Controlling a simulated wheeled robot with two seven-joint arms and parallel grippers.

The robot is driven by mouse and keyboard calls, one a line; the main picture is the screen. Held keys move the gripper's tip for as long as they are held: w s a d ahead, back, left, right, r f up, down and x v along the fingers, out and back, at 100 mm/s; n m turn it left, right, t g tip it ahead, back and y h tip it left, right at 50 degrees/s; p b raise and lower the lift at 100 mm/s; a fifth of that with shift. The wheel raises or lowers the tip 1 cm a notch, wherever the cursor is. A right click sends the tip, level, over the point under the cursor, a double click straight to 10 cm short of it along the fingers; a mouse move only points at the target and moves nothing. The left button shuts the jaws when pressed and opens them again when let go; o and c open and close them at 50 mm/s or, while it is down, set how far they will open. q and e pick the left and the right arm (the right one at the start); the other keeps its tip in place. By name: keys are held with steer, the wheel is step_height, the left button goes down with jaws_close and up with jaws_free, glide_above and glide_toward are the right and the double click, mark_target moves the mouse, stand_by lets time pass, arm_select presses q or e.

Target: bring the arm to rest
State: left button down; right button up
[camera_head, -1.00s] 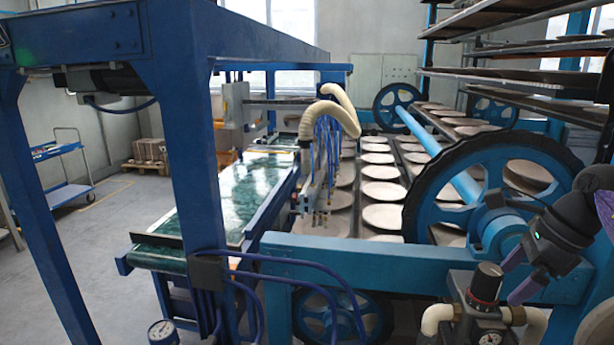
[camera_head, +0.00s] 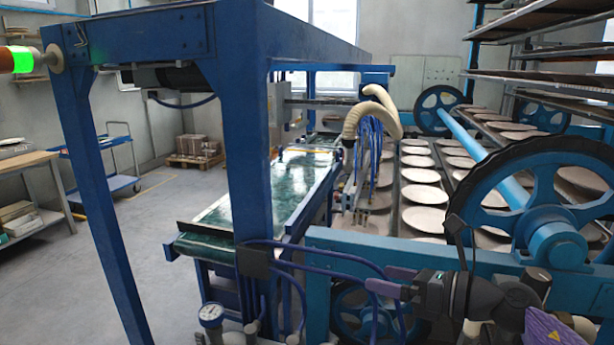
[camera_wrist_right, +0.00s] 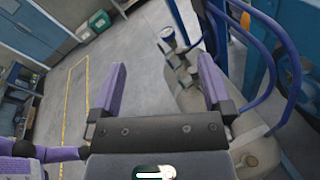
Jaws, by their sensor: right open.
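My right gripper (camera_head: 384,280) is low at the lower right of the head view, in front of the blue dryer frame (camera_head: 440,258). Its purple fingers point left. In the right wrist view the two fingers (camera_wrist_right: 162,78) stand wide apart with nothing between them, so it is open and empty. Past them are grey floor and a gauge fitting (camera_wrist_right: 168,36) with hoses. I cannot tell how far the gripper is from the frame. My left gripper is in neither view.
A green conveyor belt (camera_head: 245,200) runs beside rows of pale plates (camera_head: 424,219). Blue posts (camera_head: 240,120), blue hoses (camera_head: 320,268) and a large wheel (camera_head: 550,190) stand close by. A trolley (camera_head: 110,184) and workbench (camera_head: 30,160) are at left. The floor (camera_head: 165,240) between is clear.

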steer(key=s+d+f+n+h, duration=0.2)
steer(key=s+f+n+h, duration=0.6)
steer(key=n, duration=0.9)
steer(key=s+d+f+n+h, duration=0.1)
steer(key=s+f+n+h, duration=0.8)
steer(key=n, duration=0.7)
steer(key=s+a+f+m+g+y, duration=0.1)
steer(key=s+f+g+y, duration=0.15)
steer(key=s, duration=0.35)
steer(key=s+a+f+m+g+y, duration=0.1)
steer(key=s+m+g+y, duration=0.15)
steer(key=s, duration=0.35)
step_height(320, 180, down, 27)
steer(key=s+n+g+h+b, duration=0.1)
steer(key=s+g+b, duration=0.15)
steer(key=b, duration=0.55)
arm_select(q)
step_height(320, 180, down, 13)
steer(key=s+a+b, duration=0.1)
steer(key=b, duration=0.3)
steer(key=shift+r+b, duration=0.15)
steer(key=shift+b, duration=0.15)
arm_select(e)
steer(key=s+d+f, duration=0.3)
steer(key=s+f, duration=1)
steer(key=f, duration=0.2)
steer(key=shift+d+n+g+h, duration=0.25)
steer(key=shift+n+g+h, duration=0.1)
steer(key=shift+g, duration=0.1)
